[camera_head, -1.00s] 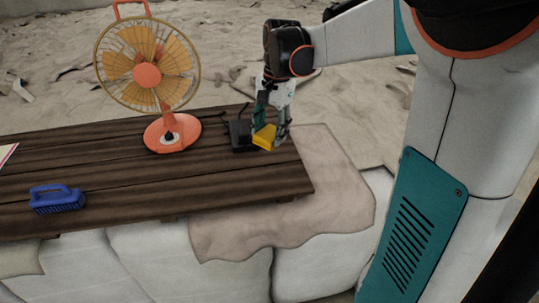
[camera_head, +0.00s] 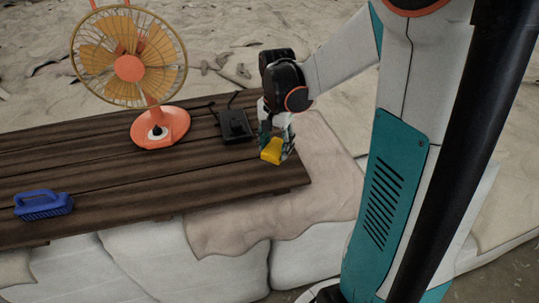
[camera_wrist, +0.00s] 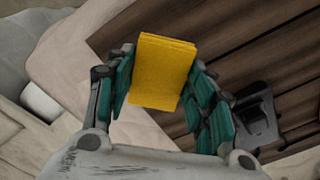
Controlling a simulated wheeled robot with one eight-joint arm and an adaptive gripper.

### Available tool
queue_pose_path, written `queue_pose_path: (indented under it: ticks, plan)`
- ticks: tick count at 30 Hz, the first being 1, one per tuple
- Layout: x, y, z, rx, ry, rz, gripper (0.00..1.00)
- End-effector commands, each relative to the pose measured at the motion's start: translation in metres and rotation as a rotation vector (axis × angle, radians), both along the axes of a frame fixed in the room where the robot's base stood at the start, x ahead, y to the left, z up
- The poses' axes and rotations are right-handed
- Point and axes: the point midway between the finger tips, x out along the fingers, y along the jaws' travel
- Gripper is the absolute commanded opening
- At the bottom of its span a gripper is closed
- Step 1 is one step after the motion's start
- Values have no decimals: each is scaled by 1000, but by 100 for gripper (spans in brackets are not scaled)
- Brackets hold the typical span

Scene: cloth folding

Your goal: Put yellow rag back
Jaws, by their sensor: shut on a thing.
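The yellow rag (camera_head: 272,151) is a small folded block. My gripper (camera_head: 276,146) is shut on it at the right end of the dark wooden table (camera_head: 115,190). In the wrist view the rag (camera_wrist: 160,72) sits between the two teal-padded fingers of my gripper (camera_wrist: 160,85), its layered edge at the top. The wooden planks and the beige cloth show behind it. I cannot tell how far the rag is above the table.
A black device (camera_head: 236,126) lies close to the left of my gripper. An orange fan (camera_head: 160,127) stands further left at the back. A blue brush (camera_head: 43,205) lies at the front left. A beige cloth (camera_head: 320,175) hangs at the table's right end. The middle planks are clear.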

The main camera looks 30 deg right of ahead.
Motion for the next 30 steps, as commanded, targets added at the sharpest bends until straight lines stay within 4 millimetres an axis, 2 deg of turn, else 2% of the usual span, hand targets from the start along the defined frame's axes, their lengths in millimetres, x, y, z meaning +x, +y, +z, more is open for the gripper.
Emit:
queue_pose_path:
  ticks: [3,10,16,23,24,26,30]
  plan:
    - [1,0,-19,0,0,0,30]
    - [0,0,-33,0,0,0,30]
    - [1,0,-59,0,0,0,30]
    - [0,0,-64,0,0,0,30]
    - [0,0,-64,0,0,0,54]
    - [0,0,-64,0,0,0,68]
    - [0,0,-64,0,0,0,69]
